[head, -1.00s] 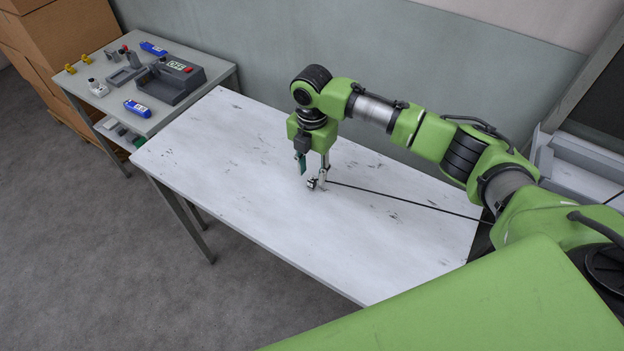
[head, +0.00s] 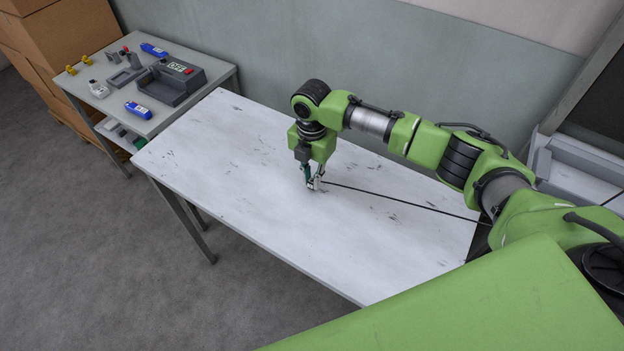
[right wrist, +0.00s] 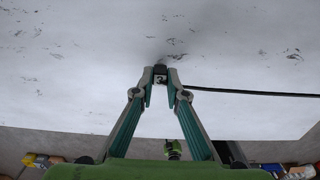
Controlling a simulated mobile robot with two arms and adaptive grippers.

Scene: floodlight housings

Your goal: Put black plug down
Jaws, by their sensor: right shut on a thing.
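The black plug (right wrist: 160,72) shows small between the fingertips of my right gripper (right wrist: 160,82) in the right wrist view. The fingers are shut on it from both sides. A thin black cable (right wrist: 255,94) runs from there to the right. In the head view my right gripper (head: 314,186) points down with its fingertips at or just above the white table (head: 240,200). The fingers mostly hide the plug there; I cannot tell whether it touches the table. The cable also shows in the head view (head: 400,201). My left gripper is not in view.
The white tabletop around the gripper is clear. A grey side table (head: 88,72) at the left holds a dark grey box with a red button (head: 172,82), two blue items (head: 137,110) and small parts. Stacked cardboard boxes (head: 60,35) stand behind it.

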